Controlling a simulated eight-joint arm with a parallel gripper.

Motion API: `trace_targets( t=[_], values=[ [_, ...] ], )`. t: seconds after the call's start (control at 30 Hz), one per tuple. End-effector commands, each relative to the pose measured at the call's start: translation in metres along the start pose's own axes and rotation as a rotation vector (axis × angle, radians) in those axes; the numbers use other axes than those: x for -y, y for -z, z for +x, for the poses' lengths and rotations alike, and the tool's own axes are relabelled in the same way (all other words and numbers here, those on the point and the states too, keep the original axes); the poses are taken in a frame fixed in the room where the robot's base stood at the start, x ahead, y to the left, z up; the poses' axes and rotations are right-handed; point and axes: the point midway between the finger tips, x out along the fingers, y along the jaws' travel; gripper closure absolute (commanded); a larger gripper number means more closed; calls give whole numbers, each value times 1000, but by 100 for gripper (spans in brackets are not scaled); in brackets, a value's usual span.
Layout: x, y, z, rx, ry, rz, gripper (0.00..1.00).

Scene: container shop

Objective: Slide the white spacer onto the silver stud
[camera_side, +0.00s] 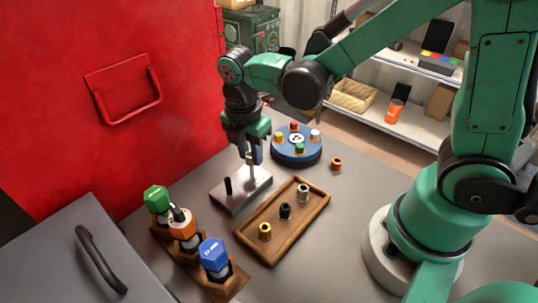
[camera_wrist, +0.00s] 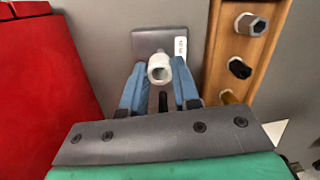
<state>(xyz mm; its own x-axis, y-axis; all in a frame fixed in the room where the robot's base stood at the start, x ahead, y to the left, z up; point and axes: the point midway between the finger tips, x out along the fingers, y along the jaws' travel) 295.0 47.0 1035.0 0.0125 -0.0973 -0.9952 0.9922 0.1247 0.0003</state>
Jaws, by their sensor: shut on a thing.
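My gripper (camera_side: 250,153) points down over the grey metal plate (camera_side: 250,196). In the wrist view its blue fingers (camera_wrist: 157,75) are shut on the white spacer (camera_wrist: 160,68), whose open bore faces the camera. The spacer shows small and pale between the fingertips in the side view (camera_side: 254,158). A black stud (camera_side: 228,185) stands upright on the plate, left of my gripper. The silver stud is mostly hidden beneath the spacer and fingers. I cannot tell whether the spacer is around the stud or just above it.
A wooden tray (camera_side: 246,252) with yellow, black and silver pieces lies beside the plate. A round blue holder (camera_side: 296,157) stands behind, with an orange ring (camera_side: 336,163) near it. A red cabinet (camera_side: 100,60) borders the left.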

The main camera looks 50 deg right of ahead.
Motion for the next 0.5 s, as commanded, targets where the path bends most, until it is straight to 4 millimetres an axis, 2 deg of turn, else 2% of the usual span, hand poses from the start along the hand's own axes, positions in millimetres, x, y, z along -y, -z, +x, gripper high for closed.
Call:
trace_targets(
  t=[0.5],
  values=[
    [0, 1, 10, 0, 0, 0, 100]
  ],
)
